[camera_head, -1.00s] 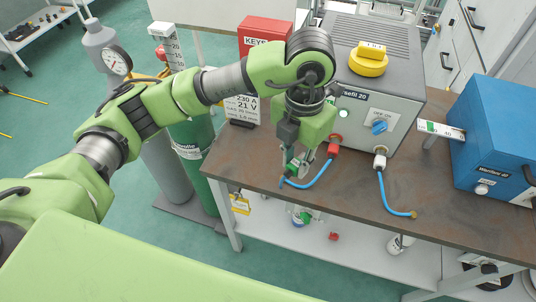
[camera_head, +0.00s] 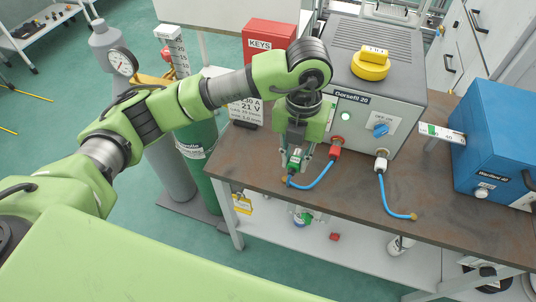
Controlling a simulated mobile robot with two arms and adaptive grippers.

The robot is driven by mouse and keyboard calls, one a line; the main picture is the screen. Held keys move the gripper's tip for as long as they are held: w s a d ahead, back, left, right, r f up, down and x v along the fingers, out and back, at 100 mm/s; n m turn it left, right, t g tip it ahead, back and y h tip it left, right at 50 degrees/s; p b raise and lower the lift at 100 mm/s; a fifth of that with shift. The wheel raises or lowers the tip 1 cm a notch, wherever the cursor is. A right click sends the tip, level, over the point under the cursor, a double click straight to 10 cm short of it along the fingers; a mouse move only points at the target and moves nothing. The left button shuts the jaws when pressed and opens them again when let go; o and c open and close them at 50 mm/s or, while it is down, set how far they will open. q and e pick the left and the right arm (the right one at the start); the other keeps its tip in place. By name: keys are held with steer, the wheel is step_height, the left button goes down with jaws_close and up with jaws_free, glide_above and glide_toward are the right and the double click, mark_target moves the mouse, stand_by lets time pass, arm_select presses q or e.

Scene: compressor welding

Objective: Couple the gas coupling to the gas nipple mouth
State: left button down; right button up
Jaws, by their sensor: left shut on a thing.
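My left gripper (camera_head: 297,163) points down over the brown bench, in front of the grey machine's left side. It is shut on a small green-and-white piece (camera_head: 295,156), which looks like the gas coupling and is partly hidden by the fingers. Just below it lies the near end of a blue hose (camera_head: 318,178) that runs to a red connector (camera_head: 335,150) on the machine's front. I cannot tell whether the piece touches this hose end. I cannot make out the gas nipple mouth for certain. My right gripper is not in view.
A white connector (camera_head: 381,163) has a second blue hose (camera_head: 391,204) with a brass end on the bench. A blue box (camera_head: 495,140) stands right, a red key box (camera_head: 268,42) behind. The bench front middle (camera_head: 345,205) is clear.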

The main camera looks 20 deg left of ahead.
arm_select(q)
steer(key=w+a+f+p, duration=0.2)
steer(key=a, duration=0.2)
steer(key=p, duration=0.1)
glide_above(267, 166)
steer(key=f, duration=0.5)
steer(key=shift+s+d+f, duration=0.1)
steer(key=shift+s+d, duration=0.1)
steer(key=shift+d, duration=0.05)
steer(key=f, duration=0.1)
steer(key=f+p, duration=0.1)
steer(key=f, duration=0.1)
steer(key=shift+w+a, duration=0.15)
steer(key=shift+a, duration=0.2)
steer(key=shift+f, duration=0.3)
steer(key=shift+f, duration=0.3)
steer(key=c, duration=1.8)
jaws_free()
steer(key=shift+r, duration=0.1)
steer(key=shift+c, duration=0.2)
